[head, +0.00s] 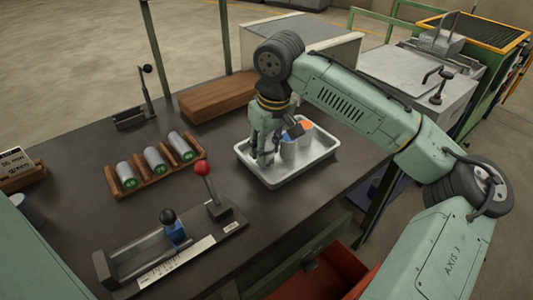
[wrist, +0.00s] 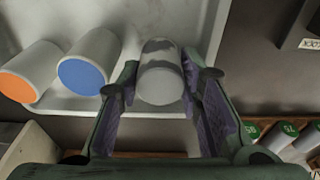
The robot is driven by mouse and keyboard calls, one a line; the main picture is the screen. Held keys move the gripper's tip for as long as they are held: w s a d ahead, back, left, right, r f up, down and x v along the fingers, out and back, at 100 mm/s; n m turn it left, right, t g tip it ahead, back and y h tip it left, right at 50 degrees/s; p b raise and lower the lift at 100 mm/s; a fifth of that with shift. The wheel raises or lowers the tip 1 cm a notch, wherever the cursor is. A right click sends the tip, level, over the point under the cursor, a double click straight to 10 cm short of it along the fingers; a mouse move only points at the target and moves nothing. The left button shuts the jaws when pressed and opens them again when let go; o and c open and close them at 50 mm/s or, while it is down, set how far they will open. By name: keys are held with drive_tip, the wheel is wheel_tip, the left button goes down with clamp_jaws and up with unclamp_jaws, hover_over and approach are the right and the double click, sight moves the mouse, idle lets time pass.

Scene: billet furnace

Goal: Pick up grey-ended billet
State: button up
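The grey-ended billet (wrist: 160,72) is a pale cylinder with darker grey patches. In the wrist view it lies between the two fingers of my gripper (wrist: 165,85), near their tips. The fingers stand apart on either side of it, and I cannot tell whether either touches it. In the head view my gripper (head: 268,150) points down into the left part of the white tray (head: 322,153) and largely hides this billet. A blue-ended billet (wrist: 83,75) and an orange-ended billet (wrist: 18,86) stand beside it, to the left in the wrist view.
A wooden rack (head: 113,180) holds several green-ended billets left of the tray. A stop gauge with a red-knobbed lever (head: 202,170) stands at the front. A wooden block (head: 215,98) lies behind. Bare table lies between rack and tray.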

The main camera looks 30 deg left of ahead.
clamp_jaws()
drive_tip(key=shift+r, duration=0.15)
idle(0.4)
